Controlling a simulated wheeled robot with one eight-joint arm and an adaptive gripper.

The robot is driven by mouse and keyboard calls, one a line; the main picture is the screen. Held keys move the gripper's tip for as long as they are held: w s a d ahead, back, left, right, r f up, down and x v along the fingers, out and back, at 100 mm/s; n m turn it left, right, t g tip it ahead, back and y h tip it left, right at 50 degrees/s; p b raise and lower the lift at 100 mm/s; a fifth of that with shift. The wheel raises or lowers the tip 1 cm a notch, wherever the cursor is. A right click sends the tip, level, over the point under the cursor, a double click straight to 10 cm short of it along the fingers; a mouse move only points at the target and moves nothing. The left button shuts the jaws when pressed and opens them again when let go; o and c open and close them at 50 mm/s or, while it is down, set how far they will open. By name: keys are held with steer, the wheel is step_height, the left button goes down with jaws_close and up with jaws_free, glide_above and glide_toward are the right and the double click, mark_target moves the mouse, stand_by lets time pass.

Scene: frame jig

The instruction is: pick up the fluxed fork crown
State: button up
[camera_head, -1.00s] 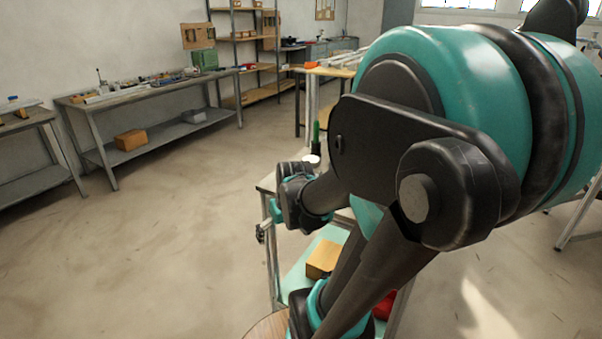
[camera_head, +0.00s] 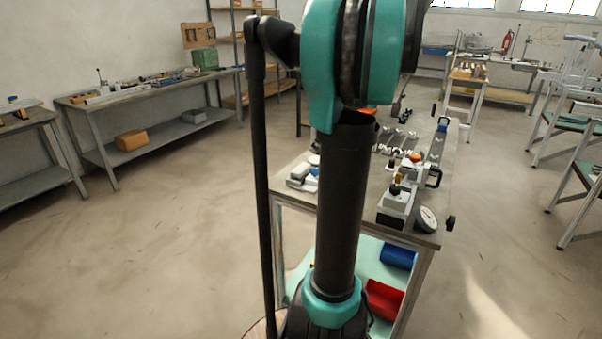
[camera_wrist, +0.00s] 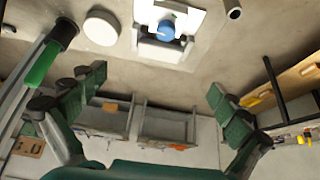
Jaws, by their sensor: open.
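I cannot pick out the fluxed fork crown for certain. Several small metal parts (camera_head: 385,150) lie on the grey worktable (camera_head: 425,238) in the head view, too small to tell apart and partly hidden by my arm. My gripper (camera_wrist: 157,82) is open and empty in the wrist view, its two green fingers wide apart. Beyond the fingers are a white fixture (camera_wrist: 183,20) with a blue round part (camera_wrist: 166,30) and a white disc (camera_wrist: 101,27). No part lies between the fingers. My gripper does not show in the head view.
A white-grey block with a black and brass top (camera_head: 396,205) and a round dial (camera_head: 427,219) stand at the worktable's near right corner. A long rail (camera_head: 437,143) runs along its right side. A green-handled tool (camera_wrist: 42,65) is close to the left finger. Open floor lies left.

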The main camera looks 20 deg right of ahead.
glide_above(302, 168)
steer(key=s+d, duration=0.2)
steer(key=s, duration=0.1)
steer(key=f, duration=0.6)
steer(key=shift+d+f, duration=0.2)
steer(key=shift+f, duration=0.15)
steer(key=shift+w+a+r+x, duration=0.1)
steer(key=shift+x, duration=0.8)
steer(key=shift+w+a+r+x, duration=0.1)
steer(key=shift+x, duration=0.8)
steer(key=shift+w+a+r+x, duration=0.1)
steer(key=shift+x, duration=0.8)
steer(key=shift+s, duration=0.1)
steer(key=c, duration=1.3)
steer(key=shift+r, duration=0.1)
